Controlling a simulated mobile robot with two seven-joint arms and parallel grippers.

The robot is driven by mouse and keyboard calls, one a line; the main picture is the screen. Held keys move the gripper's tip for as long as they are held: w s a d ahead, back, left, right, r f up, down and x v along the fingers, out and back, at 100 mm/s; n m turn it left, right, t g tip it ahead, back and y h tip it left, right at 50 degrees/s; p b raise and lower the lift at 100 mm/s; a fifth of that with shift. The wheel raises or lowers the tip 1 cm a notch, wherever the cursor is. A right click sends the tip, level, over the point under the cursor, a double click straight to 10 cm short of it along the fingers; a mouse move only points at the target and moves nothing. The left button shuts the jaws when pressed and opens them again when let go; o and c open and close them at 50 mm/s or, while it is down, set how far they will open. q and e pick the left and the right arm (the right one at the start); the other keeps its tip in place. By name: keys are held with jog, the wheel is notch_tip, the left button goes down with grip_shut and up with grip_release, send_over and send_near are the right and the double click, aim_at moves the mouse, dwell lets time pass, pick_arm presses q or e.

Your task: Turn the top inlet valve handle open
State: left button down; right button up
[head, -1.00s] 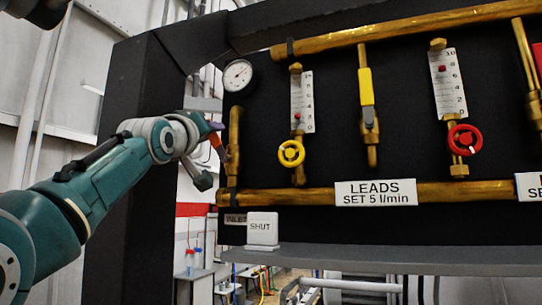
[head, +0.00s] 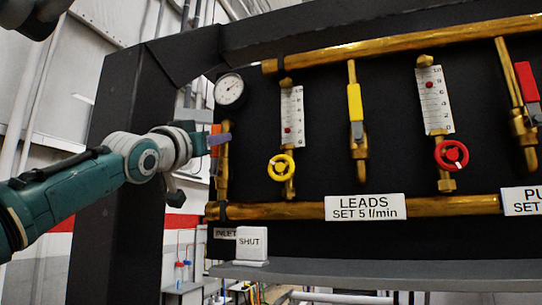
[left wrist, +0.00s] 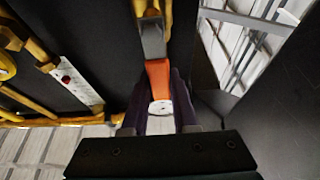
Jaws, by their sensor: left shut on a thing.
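The inlet valve has an orange handle (head: 215,137) on the brass vertical pipe (head: 224,170) at the panel's left edge. In the head view the handle stands nearly upright, close along the pipe. My left gripper (head: 219,139) comes in from the left and is shut on the handle. In the left wrist view the orange handle (left wrist: 158,76) runs from a grey metal part down between the two dark fingers of the gripper (left wrist: 160,115). My right gripper is not in view.
A pressure gauge (head: 229,90) sits just above the valve. A yellow knob (head: 281,168), a yellow lever (head: 355,102) and a red knob (head: 451,155) are to the right. A white SHUT sign (head: 252,243) stands on the ledge below. A dark frame post (head: 125,180) stands behind my arm.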

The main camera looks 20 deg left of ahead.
pick_arm(q)
jog(key=shift+f, duration=0.1)
jog(key=c, duration=0.7)
grip_release()
jog(key=shift+d, duration=0.1)
jog(key=b+v, duration=0.8)
jog(key=v, duration=0.1)
jog(key=shift+s+f+b, duration=0.1)
jog(key=shift+s+b, duration=0.25)
jog(key=shift+s, duration=0.05)
